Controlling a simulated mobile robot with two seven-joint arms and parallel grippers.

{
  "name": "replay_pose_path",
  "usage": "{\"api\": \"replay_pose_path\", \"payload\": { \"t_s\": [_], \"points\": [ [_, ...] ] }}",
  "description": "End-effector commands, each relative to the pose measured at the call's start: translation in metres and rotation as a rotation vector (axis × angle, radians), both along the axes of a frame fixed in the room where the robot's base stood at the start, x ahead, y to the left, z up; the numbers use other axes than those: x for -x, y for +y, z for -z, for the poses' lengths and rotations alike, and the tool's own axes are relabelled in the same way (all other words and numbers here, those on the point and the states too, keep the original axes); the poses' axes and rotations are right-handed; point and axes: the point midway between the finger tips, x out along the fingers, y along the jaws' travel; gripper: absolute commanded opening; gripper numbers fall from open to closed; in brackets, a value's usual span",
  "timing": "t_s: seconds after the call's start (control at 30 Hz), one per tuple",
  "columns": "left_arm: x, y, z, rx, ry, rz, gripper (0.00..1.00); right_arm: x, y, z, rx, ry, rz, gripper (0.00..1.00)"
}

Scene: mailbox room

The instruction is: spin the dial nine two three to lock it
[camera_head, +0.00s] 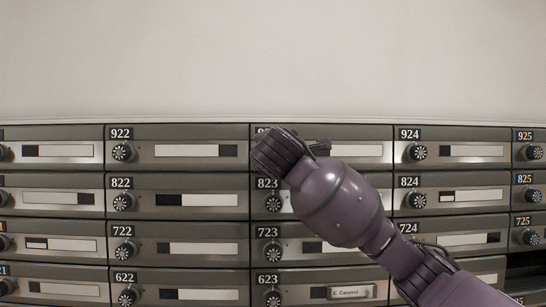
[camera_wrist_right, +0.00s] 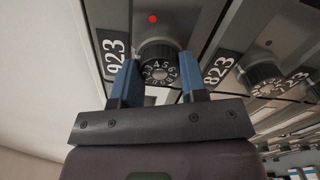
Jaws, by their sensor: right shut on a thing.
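The dial of box 923 (camera_wrist_right: 160,66) is a dark round knob with white numbers, in the right wrist view beside the label 923 (camera_wrist_right: 114,52). A small red light (camera_wrist_right: 153,19) shows on the panel by the dial. My right gripper (camera_wrist_right: 160,78) has its two blue fingers on either side of the dial, shut on it. In the head view my right gripper (camera_head: 285,150) is at box 923 and hides its dial and most of its number. The front of box 923 (camera_head: 360,150) shows to the right of the gripper. My left gripper is not in view.
Rows of similar mailboxes with dials surround it. The dials of 922 (camera_head: 122,152), 924 (camera_head: 417,152) and 823 (camera_head: 273,203) are close by. My right arm crosses in front of 823 and 723. The wall above (camera_head: 270,60) is bare.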

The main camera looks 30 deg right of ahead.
Motion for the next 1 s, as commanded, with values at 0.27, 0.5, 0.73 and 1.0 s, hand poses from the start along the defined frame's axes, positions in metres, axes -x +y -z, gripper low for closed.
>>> {"api": "replay_pose_path", "payload": {
  "t_s": [0.27, 0.5, 0.73, 1.0],
  "points": [
    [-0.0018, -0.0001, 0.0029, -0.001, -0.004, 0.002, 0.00, -0.0004, 0.0006, 0.0012, -0.226, -0.136, -0.001, 0.16],
    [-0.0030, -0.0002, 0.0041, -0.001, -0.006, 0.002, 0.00, -0.0004, 0.0005, 0.0011, -0.421, -0.255, 0.000, 0.16],
    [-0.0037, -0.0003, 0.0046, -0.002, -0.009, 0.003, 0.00, -0.0005, 0.0006, 0.0009, -0.608, -0.369, -0.001, 0.16],
    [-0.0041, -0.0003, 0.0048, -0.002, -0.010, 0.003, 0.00, -0.0005, 0.0004, 0.0006, -0.828, -0.502, 0.001, 0.16]
  ]
}}
